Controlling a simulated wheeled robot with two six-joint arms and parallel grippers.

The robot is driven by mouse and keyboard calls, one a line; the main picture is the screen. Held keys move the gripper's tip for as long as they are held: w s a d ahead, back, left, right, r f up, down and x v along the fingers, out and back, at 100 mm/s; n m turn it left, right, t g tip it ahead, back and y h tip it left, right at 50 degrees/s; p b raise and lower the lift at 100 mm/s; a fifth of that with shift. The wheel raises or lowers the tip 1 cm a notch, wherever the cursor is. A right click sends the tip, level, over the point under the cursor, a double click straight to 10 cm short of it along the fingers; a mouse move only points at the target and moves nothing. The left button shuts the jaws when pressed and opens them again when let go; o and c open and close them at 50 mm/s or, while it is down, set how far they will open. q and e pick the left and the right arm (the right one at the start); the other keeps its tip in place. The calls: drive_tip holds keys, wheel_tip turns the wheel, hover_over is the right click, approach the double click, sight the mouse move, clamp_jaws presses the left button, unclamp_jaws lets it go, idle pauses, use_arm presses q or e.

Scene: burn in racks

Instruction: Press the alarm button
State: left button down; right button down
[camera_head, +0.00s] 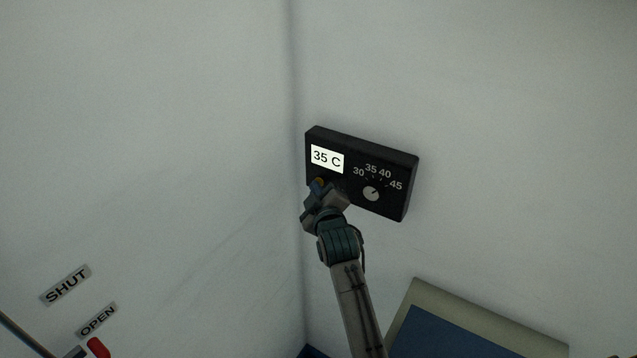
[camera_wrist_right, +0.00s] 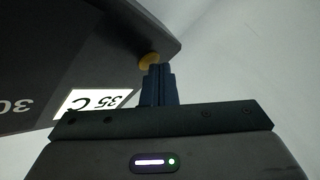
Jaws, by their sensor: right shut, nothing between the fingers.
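A black control box (camera_head: 391,166) is mounted on the wall just right of the room's corner. My left gripper is not in view.
SHUT (camera_head: 66,284) and OPEN (camera_head: 97,320) labels are on the left wall. A red handle (camera_head: 98,347) is at the lower left. A beige-framed blue panel (camera_head: 455,335) stands at the lower right. The walls around the box are clear.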

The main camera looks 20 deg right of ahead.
drive_tip(key=shift+s+a, duration=0.45)
drive_tip(key=shift+a, duration=0.1)
drive_tip(key=shift+a, duration=0.1)
